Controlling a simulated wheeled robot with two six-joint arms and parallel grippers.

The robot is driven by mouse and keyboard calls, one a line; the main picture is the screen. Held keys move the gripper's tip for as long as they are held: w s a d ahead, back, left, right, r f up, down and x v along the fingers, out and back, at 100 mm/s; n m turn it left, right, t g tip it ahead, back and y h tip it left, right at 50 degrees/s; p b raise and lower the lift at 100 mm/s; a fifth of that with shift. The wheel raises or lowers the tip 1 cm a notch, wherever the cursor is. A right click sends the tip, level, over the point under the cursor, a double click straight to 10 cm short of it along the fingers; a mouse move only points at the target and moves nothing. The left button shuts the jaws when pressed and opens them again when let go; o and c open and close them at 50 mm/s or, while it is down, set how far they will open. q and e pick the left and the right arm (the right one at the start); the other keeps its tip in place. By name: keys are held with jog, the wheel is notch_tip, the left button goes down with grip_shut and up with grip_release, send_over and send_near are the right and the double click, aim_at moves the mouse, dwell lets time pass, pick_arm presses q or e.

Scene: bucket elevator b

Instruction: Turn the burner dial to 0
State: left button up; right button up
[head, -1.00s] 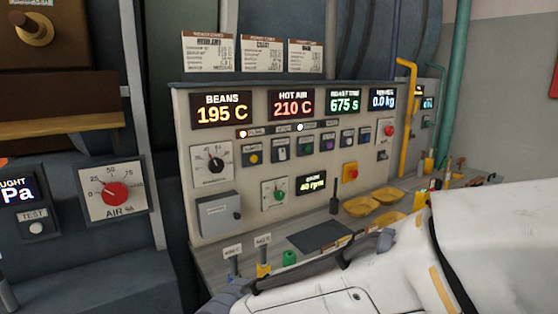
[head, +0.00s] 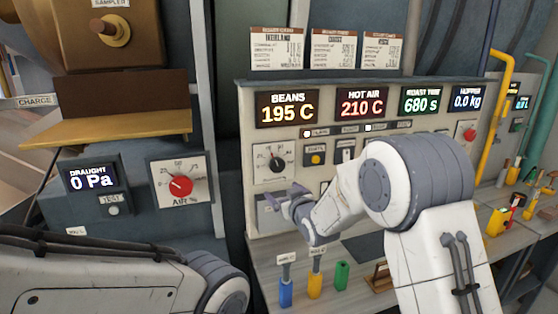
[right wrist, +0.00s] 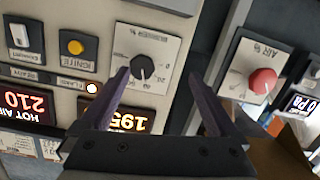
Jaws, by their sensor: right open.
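The burner dial (head: 276,162) is a black round knob on a white scale plate at the left of the control panel. In the right wrist view the dial (right wrist: 143,66) shows upside down, with its light mark turned away from the 0 on the scale. My right gripper (head: 283,203) is just below and in front of the dial in the head view. In the right wrist view its two dark fingers (right wrist: 160,73) are apart and empty; the knob shows beyond them, nearer the left fingertip. My left arm shows at the lower left, its gripper out of view.
The red AIR % dial (head: 181,186) is on a separate panel to the left. The yellow ignite button (head: 315,159) sits right of the burner dial. The blue (head: 286,292) and yellow (head: 314,286) lever handles stand on the ledge below my right gripper.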

aim_at(278, 167)
jog(key=w+p, duration=0.1)
jog(key=w, duration=0.2)
jog(key=w+r+t+p, duration=0.1)
jog(key=w+p, duration=0.1)
jog(key=w, duration=0.2)
jog(key=w+r+t+p, duration=0.1)
jog(key=w, duration=0.2)
jog(key=shift+w+a, duration=0.3)
jog(key=shift+w, duration=0.1)
jog(key=shift+p+x, duration=0.55)
jog(key=shift+x, duration=0.4)
jog(key=shift+f, duration=0.15)
